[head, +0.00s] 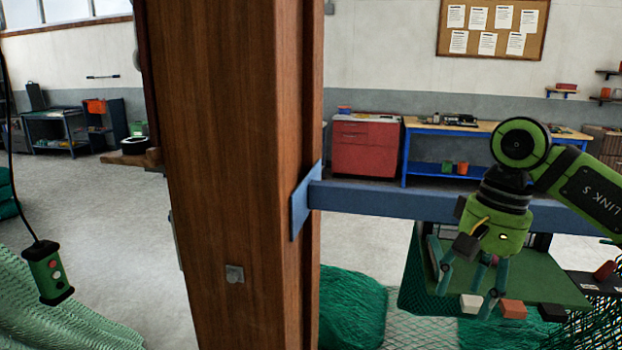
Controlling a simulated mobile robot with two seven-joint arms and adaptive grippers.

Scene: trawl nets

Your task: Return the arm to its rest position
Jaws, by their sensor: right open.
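My right arm comes in from the right edge, with a green and black wrist. My right gripper (467,286) has teal fingers, spread apart with nothing seen between them. It hangs pointing down in front of a green board (545,277). Small white (471,303) and orange (512,309) blocks show near the fingertips; I cannot tell whether the fingers touch them. My left gripper is not in view.
A thick wooden post (235,180) fills the centre-left. A blue beam (400,200) runs from it behind my right gripper. Green netting (350,305) lies below. A green pendant control (47,272) hangs at left. A red cabinet (365,148) and blue workbench (420,150) stand behind.

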